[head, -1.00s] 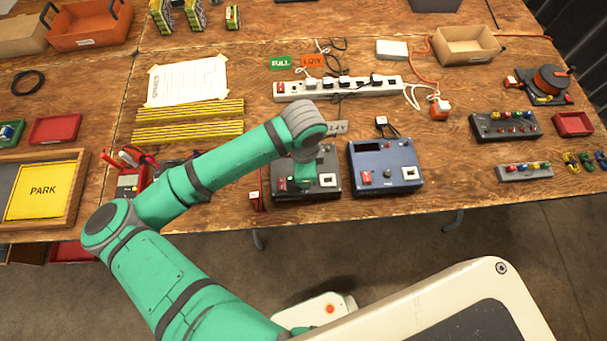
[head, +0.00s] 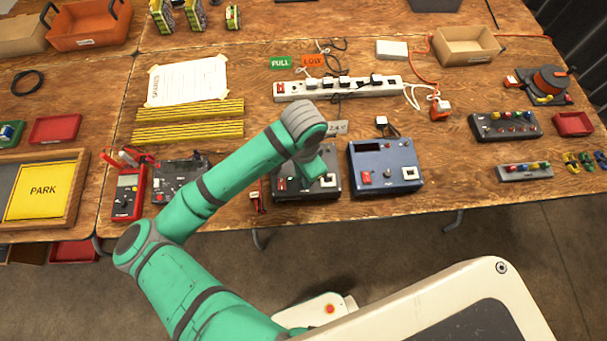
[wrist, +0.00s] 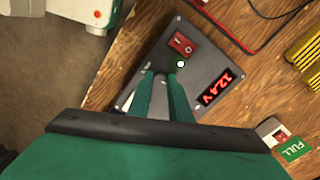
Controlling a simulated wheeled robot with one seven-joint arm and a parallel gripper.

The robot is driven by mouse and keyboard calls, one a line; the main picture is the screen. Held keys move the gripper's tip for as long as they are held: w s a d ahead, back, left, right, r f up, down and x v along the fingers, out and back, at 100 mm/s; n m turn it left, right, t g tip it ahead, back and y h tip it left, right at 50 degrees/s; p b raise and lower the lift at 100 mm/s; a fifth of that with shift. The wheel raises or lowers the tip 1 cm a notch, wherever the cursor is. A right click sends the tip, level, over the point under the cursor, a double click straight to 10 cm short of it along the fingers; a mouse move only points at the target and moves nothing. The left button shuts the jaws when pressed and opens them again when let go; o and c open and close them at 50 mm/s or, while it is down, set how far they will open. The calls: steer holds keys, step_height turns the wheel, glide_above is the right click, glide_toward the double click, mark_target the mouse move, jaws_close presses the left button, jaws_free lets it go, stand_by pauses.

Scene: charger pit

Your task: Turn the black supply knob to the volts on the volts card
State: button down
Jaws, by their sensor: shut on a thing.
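The dark grey supply box (head: 330,192) stands near the table's front edge, partly covered by my arm. The wrist view shows its top (wrist: 205,67), a red rocker switch (wrist: 182,43), a lit green lamp (wrist: 180,64) and a red display (wrist: 217,86) that seems to read 12.4 V. My gripper (wrist: 160,74) is shut at the box top, where the black knob sits. Its fingers hide the knob almost fully.
A blue supply box (head: 385,165) stands just right of the grey one. A red multimeter (head: 127,192) lies to the left, with thin leads nearby. A white power strip (head: 350,87) with several plugs runs behind. Bare wood lies right of the blue box.

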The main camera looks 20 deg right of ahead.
steer(key=c, duration=1.6)
jaws_free()
step_height(320, 180, up, 11)
steer(key=shift+f, duration=0.1)
